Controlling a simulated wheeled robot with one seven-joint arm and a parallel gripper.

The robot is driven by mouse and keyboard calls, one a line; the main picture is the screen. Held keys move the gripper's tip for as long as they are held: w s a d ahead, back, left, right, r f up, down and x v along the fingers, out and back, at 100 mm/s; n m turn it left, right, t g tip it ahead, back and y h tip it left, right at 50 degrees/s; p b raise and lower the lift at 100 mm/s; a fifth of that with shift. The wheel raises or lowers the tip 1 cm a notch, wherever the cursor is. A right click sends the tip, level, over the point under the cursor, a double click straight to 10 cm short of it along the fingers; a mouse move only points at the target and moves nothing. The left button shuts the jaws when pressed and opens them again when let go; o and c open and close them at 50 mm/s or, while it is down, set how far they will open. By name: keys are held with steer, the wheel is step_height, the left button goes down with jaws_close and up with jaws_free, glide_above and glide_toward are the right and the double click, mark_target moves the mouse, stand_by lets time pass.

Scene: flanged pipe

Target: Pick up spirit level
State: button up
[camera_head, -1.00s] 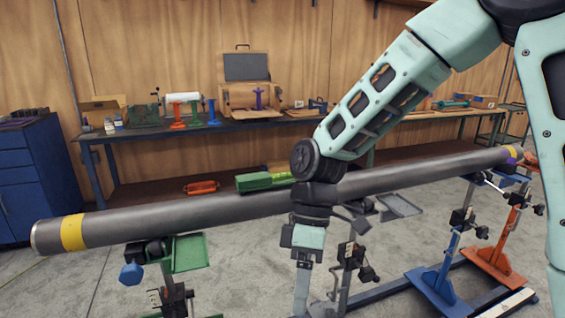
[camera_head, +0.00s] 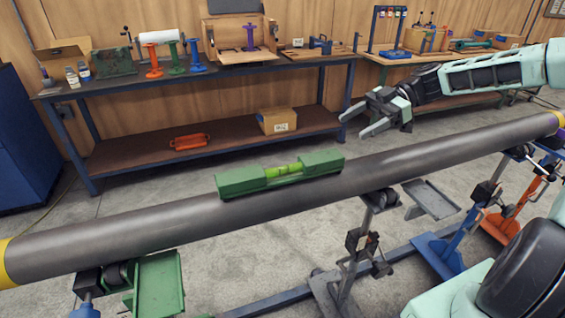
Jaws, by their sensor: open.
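The spirit level (camera_head: 281,172) is a green block with a bright yellow-green vial in its middle. It lies along the top of the grey pipe (camera_head: 400,160), left of the pipe's middle, and is fully in view. My gripper (camera_head: 358,122) is open and empty. It is above and to the right of the level, apart from it, with its fingers pointing left. In the picture it overlaps the gap between the pipe and the workbench behind.
Stands hold the pipe up, one with a green tray (camera_head: 160,284) and another with a grey tray (camera_head: 432,199). A workbench (camera_head: 110,88) with tools stands behind. An orange tool (camera_head: 189,141) and a cardboard box (camera_head: 277,121) sit on its lower shelf.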

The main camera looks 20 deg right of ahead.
steer(key=p, duration=0.3)
glide_toward(292, 163)
steer(key=shift+x, duration=1.2)
steer(key=p+x, duration=0.2)
steer(key=x, duration=0.2)
steer(key=shift+a+r, duration=0.1)
steer(key=shift+a, duration=0.05)
steer(key=shift+a+f, duration=0.35)
steer(key=shift+a, duration=0.05)
steer(key=c, duration=1.4)
